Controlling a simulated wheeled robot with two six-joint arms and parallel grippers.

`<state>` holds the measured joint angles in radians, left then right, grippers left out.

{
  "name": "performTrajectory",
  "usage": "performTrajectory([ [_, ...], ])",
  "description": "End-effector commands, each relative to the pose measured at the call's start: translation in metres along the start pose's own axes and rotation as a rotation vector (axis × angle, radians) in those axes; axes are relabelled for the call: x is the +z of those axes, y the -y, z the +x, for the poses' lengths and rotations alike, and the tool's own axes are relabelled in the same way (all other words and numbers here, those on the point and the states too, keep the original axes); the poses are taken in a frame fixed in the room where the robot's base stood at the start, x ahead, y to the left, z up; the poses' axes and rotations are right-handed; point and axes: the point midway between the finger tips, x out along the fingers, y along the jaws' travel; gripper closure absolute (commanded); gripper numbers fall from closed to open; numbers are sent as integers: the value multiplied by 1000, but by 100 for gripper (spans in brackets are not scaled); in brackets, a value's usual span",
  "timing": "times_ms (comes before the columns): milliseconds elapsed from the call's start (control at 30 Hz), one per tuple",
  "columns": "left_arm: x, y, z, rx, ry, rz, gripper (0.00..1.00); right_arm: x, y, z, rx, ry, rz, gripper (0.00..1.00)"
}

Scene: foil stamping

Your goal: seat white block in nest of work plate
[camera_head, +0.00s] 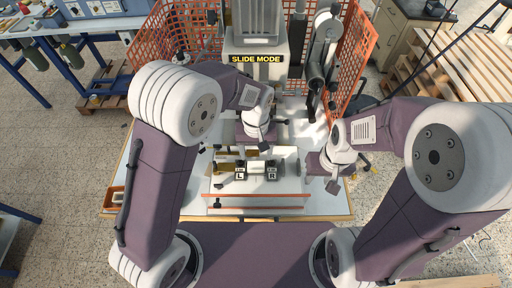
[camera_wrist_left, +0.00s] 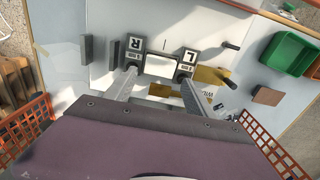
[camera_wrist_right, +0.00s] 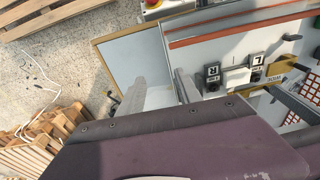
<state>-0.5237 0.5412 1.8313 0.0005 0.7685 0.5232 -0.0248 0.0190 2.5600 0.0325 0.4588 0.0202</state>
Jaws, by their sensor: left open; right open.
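My left gripper (camera_head: 264,146) is over the machine bed, behind the L and R blocks in the head view. In the left wrist view its open fingers (camera_wrist_left: 157,85) point towards the white block from either side, with nothing clearly gripped. My right gripper (camera_head: 334,186) is open and empty (camera_wrist_right: 160,92), off to the right.
The SLIDE MODE machine (camera_head: 256,58) stands at the back, with orange mesh guards (camera_head: 178,35) beside it. A red-edged bar (camera_head: 256,195) crosses the front. A green bin (camera_wrist_left: 290,53) and brown block (camera_wrist_left: 267,97) lie at one side. The bare plate (camera_wrist_right: 143,55) near my right gripper is clear.

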Motion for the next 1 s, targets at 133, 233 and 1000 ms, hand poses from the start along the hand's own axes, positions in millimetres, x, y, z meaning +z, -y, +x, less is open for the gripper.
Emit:
performTrajectory([
  [133,-1,0,-27,2,-4,0,37,1,0,8,0,0,0,59],
  [233,-1,0,-41,1,-2,0,37,1,0,10,0,0,0,59],
  [1000,63,148,-23,25,-76,-31,37,1,0,10,0,0,0,59],
])
